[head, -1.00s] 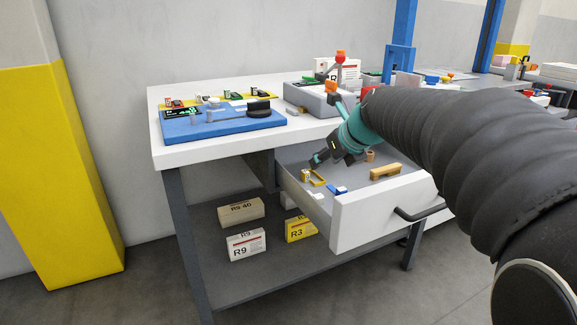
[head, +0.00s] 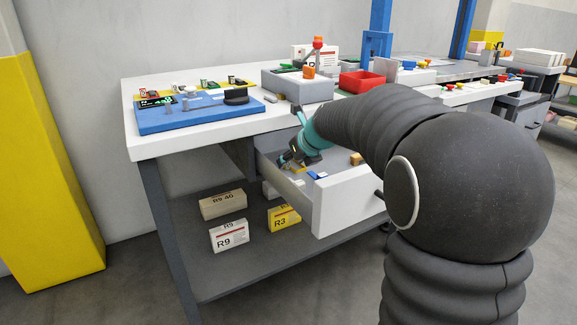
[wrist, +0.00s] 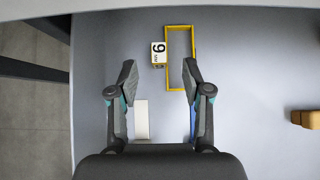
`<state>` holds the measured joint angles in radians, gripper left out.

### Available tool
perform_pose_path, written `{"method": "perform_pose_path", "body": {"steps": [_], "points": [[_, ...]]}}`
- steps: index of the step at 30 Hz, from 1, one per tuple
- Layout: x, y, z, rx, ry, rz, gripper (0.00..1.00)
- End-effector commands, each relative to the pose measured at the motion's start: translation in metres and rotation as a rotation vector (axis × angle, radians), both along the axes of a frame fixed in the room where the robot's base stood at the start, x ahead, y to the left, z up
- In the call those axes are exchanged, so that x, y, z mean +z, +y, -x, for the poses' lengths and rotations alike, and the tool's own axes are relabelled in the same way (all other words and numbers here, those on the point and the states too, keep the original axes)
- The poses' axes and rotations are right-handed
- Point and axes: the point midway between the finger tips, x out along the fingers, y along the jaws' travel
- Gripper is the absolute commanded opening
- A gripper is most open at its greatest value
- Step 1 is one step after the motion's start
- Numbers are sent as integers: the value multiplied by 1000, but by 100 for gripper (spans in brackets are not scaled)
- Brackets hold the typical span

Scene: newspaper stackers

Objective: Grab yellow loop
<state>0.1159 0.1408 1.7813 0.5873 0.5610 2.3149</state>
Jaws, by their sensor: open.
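The yellow loop (wrist: 195,45) is a thin rectangular frame lying flat on the grey drawer floor, with its long sides pointing away from me in the wrist view. In the head view the loop (head: 299,169) is partly hidden by my gripper (head: 290,158). In the wrist view my gripper (wrist: 159,72) is open and empty. Its right finger overlaps the near part of the loop, and its left finger is well left of it. Whether a finger touches the loop, I cannot tell.
A small block marked 9 (wrist: 158,50) stands against the loop's left side. A white piece (wrist: 141,120) and a blue piece (wrist: 193,124) lie nearer. A tan wooden piece (wrist: 306,118) is at the right. The drawer (head: 340,200) is open under the white worktop (head: 150,145).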

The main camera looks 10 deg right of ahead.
Motion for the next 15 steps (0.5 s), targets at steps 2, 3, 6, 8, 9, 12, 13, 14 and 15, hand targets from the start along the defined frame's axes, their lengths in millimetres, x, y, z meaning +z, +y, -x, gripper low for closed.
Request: {"method": "perform_pose_path", "body": {"steps": [2,3,6,8,9,12,13,14,15], "points": [[-9,3,-7,1,2,1,49],[-11,3,-10,1,1,0,49],[-15,4,-14,1,0,1,49],[-15,5,-15,0,0,0,49],[-15,5,-15,-1,-1,0,49],[-15,5,-15,-1,-1,0,49],[-15,5,-15,-1,0,1,49],[-15,5,-15,0,0,0,46],[-15,5,-15,0,0,0,36]]}}
